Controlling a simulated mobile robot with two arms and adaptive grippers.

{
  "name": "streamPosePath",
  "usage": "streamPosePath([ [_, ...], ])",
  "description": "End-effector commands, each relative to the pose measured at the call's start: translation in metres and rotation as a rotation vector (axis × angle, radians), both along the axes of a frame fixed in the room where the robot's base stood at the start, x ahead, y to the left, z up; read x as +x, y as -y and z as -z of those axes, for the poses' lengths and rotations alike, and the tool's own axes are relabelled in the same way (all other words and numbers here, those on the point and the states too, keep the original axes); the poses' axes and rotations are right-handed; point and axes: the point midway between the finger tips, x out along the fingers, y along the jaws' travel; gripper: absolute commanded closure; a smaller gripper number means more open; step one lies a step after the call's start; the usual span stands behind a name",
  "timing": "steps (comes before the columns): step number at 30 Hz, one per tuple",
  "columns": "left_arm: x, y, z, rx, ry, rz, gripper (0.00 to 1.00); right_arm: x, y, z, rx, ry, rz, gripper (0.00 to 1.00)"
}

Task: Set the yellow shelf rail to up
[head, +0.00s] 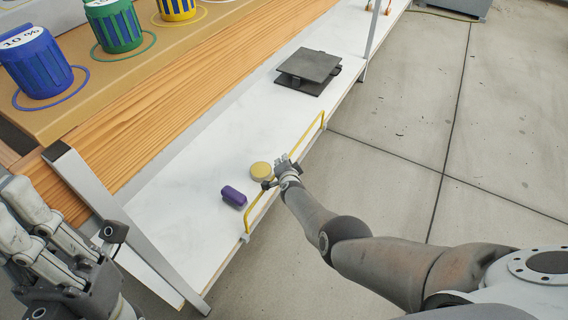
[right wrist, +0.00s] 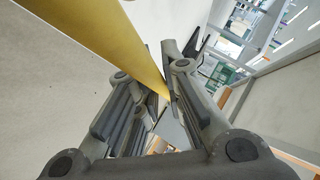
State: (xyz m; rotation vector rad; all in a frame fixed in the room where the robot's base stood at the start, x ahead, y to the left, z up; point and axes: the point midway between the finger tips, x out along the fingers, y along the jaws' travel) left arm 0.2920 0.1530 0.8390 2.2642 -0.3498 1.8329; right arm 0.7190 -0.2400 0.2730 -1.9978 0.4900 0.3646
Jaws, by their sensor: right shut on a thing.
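The yellow shelf rail (head: 308,132) runs along the front edge of the white lower shelf (head: 215,150). Its short end legs meet the shelf edge, and its long bar shows on the shelf side of that edge in the head view; its exact tilt is hard to tell. My right gripper (head: 270,184) is shut on the rail near its middle. In the right wrist view the yellow bar (right wrist: 110,35) runs down between the fingers, which hide part of it. My left gripper (head: 75,235) is at the lower left, away from the rail; its opening is unclear.
On the shelf, a round yellowish object (head: 261,170) sits close to my right gripper, with a purple cylinder (head: 233,196) nearby. A dark square stand (head: 308,67) is farther back. Blue (head: 37,65) and green (head: 115,28) containers stand on the upper wooden bench. Grey legs frame the shelf.

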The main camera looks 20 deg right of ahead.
Motion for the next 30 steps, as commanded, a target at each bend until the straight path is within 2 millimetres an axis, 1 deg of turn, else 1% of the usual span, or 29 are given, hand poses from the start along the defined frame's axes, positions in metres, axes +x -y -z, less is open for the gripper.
streamPosePath([
  [1, 0.0, 0.0, -0.0003, 0.0, 0.0, 0.0, 1.0, 0.0038, 0.001, -0.0055, -0.004, 0.01, 0.001, 1.0],
  [7, -0.0001, -0.0001, -0.0005, 0.0, 0.001, 0.0, 1.0, 0.0038, 0.0013, -0.0056, -0.004, 0.01, 0.001, 1.0],
  [8, -0.0001, -0.0001, -0.0005, 0.0, 0.001, 0.0, 1.0, 0.0038, 0.0013, -0.0056, -0.004, 0.01, 0.001, 0.86],
  [12, -0.0001, -0.0002, -0.0006, 0.0, 0.001, -0.001, 1.0, 0.003, 0.0012, -0.0045, -0.004, 0.007, 0.001, 0.69],
  [26, -0.0004, -0.0005, -0.0014, -0.001, 0.005, -0.001, 1.0, 0.0006, 0.0008, -0.0011, -0.002, 0.002, 0.001, 0.68],
  [29, 0.0023, 0.0003, -0.0052, -0.003, 0.002, -0.001, 1.0, -0.0002, 0.005, -0.0046, 0.003, 0.003, 0.008, 0.68],
  [30, 0.0054, 0.0017, -0.0077, 0.0, -0.004, 0.001, 1.0, -0.0013, 0.0092, -0.0079, 0.008, 0.005, 0.017, 0.68],
])
